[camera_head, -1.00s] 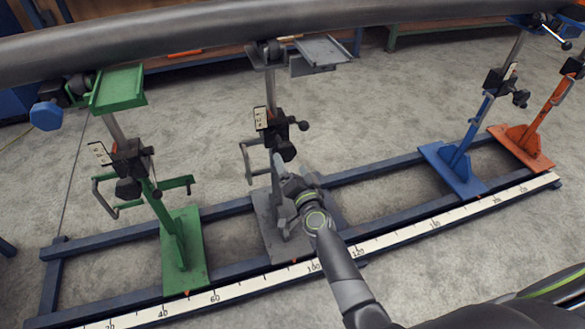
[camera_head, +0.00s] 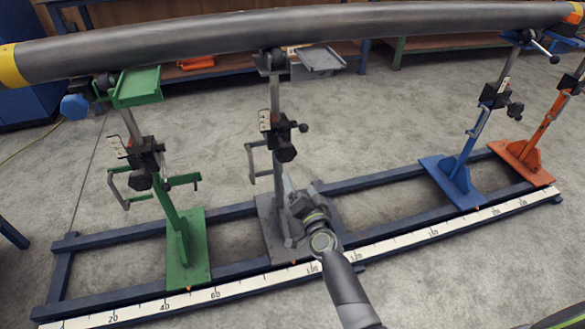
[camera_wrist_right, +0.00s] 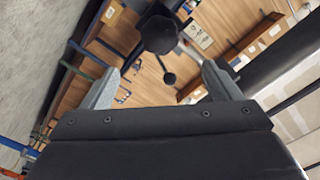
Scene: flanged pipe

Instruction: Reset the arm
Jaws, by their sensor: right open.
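My right gripper (camera_head: 288,188) is in front of the grey stand (camera_head: 276,110), low by its post and base plate. In the right wrist view the gripper (camera_wrist_right: 160,84) is open, its two grey fingers wide apart. A black clamp knob (camera_wrist_right: 159,36) and a small ball-ended lever show beyond the gap between the fingers. I see nothing held. Whether the fingertips touch the stand is hard to tell. My left gripper is not in view.
A long grey pipe (camera_head: 250,32) with yellow and orange ends lies across the stands. A green stand (camera_head: 180,235), a blue stand (camera_head: 462,165) and an orange stand (camera_head: 530,140) share the dark blue rail frame with a scale strip (camera_head: 400,240). Open concrete floor surrounds it.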

